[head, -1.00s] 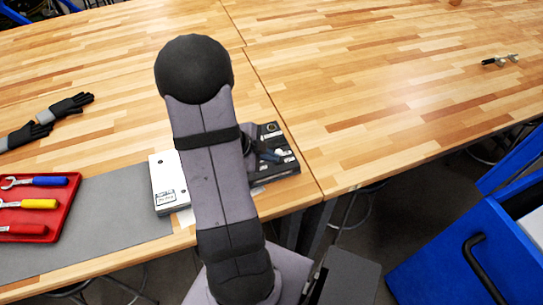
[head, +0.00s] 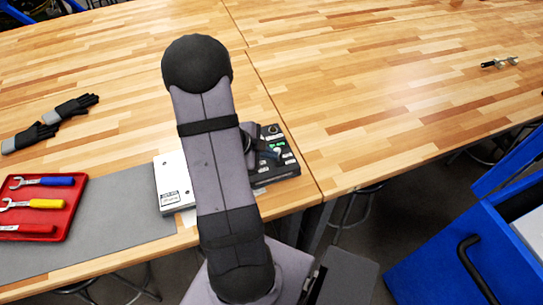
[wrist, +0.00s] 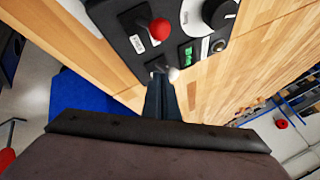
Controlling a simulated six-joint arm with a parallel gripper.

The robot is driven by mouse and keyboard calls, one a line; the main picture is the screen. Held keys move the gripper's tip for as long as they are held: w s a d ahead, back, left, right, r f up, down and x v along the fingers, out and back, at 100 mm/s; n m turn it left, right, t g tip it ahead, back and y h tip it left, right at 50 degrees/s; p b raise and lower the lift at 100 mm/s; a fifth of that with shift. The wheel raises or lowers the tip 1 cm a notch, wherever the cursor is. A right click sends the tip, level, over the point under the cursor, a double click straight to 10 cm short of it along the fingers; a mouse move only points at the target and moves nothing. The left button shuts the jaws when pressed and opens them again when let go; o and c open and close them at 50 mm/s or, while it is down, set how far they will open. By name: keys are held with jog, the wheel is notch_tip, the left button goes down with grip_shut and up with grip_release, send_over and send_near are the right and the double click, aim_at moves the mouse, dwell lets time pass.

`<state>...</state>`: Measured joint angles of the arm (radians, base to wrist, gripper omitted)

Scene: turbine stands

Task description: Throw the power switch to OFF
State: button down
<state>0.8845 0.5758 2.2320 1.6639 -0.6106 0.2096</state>
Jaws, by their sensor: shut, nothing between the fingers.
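A black control panel (head: 291,168) lies by the table's front edge, partly hidden behind my arm in the head view. In the wrist view the panel (wrist: 128,48) shows a red-knobbed lever (wrist: 159,29), a white-tipped lever (wrist: 173,74), a green lit display and a black round dial (wrist: 222,12). The labels are too small to read, so I cannot tell which lever is the power switch. My gripper (wrist: 161,88) is shut and empty, its tips close beside the white-tipped lever; I cannot tell whether they touch it. In the head view my gripper is mostly hidden by my arm.
A white box (head: 172,184) stands left of the panel. A red tray (head: 64,222) with several wrenches lies by a grey mat (head: 125,205). Black gloves (head: 70,108) lie behind. A blue cabinet (head: 430,270) stands right. The table's right side is mostly clear.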

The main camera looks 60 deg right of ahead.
jog(key=shift+s+a+f+b, duration=0.3)
jog(key=shift+s+a+b, duration=0.05)
jog(key=shift+s+a, duration=0.1)
dwell(0.3)
jog(key=shift+a+r, duration=0.25)
jog(key=shift+a, duration=0.15)
jog(key=w+d+p+v, duration=0.1)
jog(key=w+p+v, duration=0.1)
jog(key=v, duration=0.9)
jog(key=shift+w+p, duration=0.25)
jog(key=shift+p, duration=0.05)
jog(key=shift+f, duration=0.15)
